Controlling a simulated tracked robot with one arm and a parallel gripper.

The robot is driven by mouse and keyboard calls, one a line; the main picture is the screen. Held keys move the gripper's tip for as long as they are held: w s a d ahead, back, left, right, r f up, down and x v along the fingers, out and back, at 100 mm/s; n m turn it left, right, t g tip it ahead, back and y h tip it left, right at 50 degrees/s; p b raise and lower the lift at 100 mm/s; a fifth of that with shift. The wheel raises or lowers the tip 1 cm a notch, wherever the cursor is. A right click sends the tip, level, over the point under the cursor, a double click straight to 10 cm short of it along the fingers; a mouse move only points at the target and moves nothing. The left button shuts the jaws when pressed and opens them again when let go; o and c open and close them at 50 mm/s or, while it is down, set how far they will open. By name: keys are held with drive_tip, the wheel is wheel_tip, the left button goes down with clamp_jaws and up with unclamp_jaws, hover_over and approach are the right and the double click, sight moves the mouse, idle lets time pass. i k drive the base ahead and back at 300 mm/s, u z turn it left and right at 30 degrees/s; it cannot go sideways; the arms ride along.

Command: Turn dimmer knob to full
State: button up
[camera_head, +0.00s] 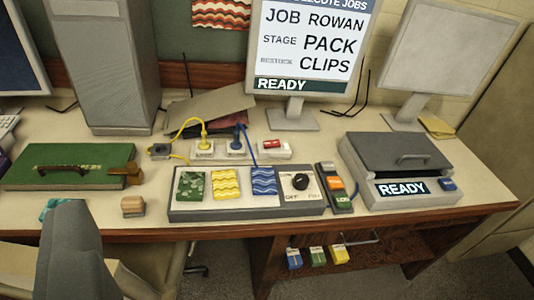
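The dimmer knob (300,181) is a small black knob on a pale plate at the right end of a grey panel (190,213) on the desk. Lettering below it reads OFF on the left, with a smaller, blurred word on the right. I cannot tell which way the knob points. Left of it on the panel are a green patterned swatch (194,185), a yellow wavy one (227,184) and a blue wavy one (264,181). My gripper is not in view, and nothing touches the knob.
A grey chair-like shape (72,262) rises at the lower left.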

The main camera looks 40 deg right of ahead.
sight(301, 181)
drive_tip(key=z, duration=0.3)
drive_tip(key=i, duration=1.1)
drive_tip(key=z, duration=0.55)
